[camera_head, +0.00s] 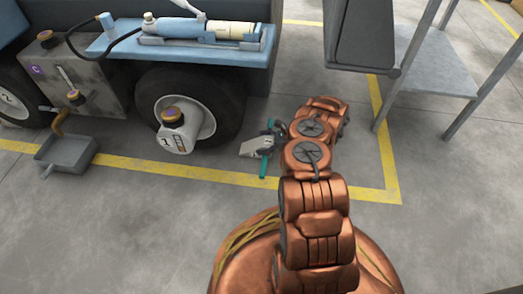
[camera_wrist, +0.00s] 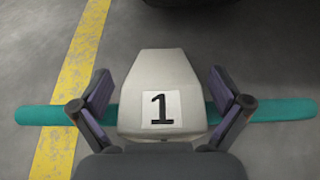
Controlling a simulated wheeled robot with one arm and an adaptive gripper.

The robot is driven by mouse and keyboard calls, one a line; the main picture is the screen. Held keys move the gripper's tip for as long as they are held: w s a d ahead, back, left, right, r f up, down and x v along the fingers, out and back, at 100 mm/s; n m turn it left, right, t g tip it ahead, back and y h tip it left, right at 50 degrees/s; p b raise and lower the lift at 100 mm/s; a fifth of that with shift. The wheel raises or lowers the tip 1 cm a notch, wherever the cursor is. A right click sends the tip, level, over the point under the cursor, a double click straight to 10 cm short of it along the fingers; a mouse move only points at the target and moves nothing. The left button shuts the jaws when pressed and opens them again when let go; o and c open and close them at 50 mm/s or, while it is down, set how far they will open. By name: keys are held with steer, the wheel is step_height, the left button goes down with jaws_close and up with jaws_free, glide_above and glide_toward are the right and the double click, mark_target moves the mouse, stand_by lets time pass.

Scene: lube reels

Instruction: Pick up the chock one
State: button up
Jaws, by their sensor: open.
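The chock one (camera_wrist: 160,65) is a pale grey wedge-like block with a black "1" on a white label. A teal bar (camera_wrist: 278,110) sticks out from both its sides. In the head view the chock (camera_head: 253,147) is on the floor beside the vehicle's wheel, partly hidden by my arm. My gripper (camera_wrist: 160,90) is open, with one finger on each side of the chock; I cannot tell whether they touch it. In the head view the gripper (camera_head: 277,128) is small and partly hidden at the arm's end.
The wheel (camera_head: 222,95) is just left of the chock. A grey tray (camera_head: 66,155) is at left. A metal-legged table (camera_head: 440,65) stands right. Yellow lines cross the floor; its front left is clear.

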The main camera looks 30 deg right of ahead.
steer(key=shift+a, duration=0.1)
steer(key=c, duration=1.6)
